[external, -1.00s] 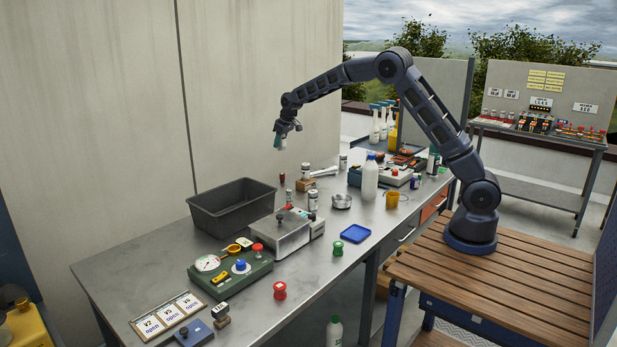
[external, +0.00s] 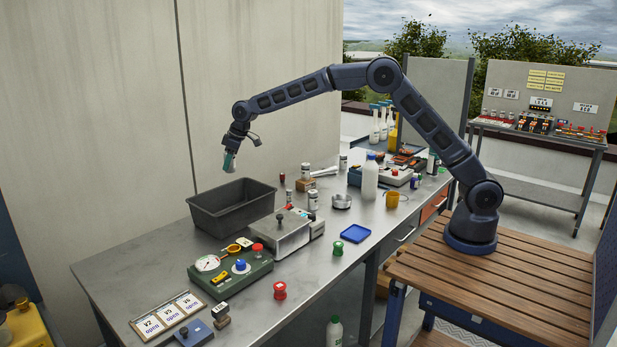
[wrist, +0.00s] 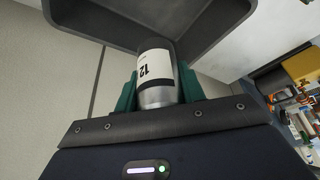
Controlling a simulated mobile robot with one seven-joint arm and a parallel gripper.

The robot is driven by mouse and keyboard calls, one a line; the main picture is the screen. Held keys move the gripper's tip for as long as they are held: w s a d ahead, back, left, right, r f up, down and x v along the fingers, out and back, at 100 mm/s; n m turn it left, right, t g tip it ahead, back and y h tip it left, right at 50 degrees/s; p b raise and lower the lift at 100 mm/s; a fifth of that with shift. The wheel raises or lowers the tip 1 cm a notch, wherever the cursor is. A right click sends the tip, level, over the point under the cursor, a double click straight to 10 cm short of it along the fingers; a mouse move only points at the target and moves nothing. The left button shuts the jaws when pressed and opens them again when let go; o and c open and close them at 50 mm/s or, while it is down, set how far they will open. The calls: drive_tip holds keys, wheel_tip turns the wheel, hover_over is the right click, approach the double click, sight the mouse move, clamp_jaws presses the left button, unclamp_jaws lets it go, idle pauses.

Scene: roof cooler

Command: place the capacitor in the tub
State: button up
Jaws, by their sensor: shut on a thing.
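My gripper (external: 230,160) is shut on the capacitor (wrist: 157,75), a silver cylinder with a white label reading 12. In the wrist view the capacitor sits between the two green fingers. In the external view it is largely hidden by the fingers. The tub (external: 232,222) is a dark grey open rectangular box on the left back part of the metal bench. My gripper is above the tub's back rim, with the capacitor clear of it. The tub (wrist: 215,30) also shows at the top of the wrist view, beyond the capacitor.
A silver box with a black knob (external: 292,235) stands right of the tub. A green gauge panel (external: 232,275) is in front of it. Several small cylinders, a white bottle (external: 370,178) and a blue tray (external: 355,234) stand further right. A wall is behind the bench.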

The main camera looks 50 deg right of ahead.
drive_tip(key=shift+s+a+f, duration=0.1)
drive_tip(key=shift+a+f, duration=0.1)
drive_tip(key=shift+f, duration=0.05)
wheel_tip(320, 180, down, 19)
drive_tip(key=shift+f, duration=0.2)
idle(0.3)
drive_tip(key=shift+f, duration=0.15)
drive_tip(key=o, duration=1)
drive_tip(key=shift+o, duration=0.2)
drive_tip(key=v, duration=1.2)
drive_tip(key=shift+d, duration=0.1)
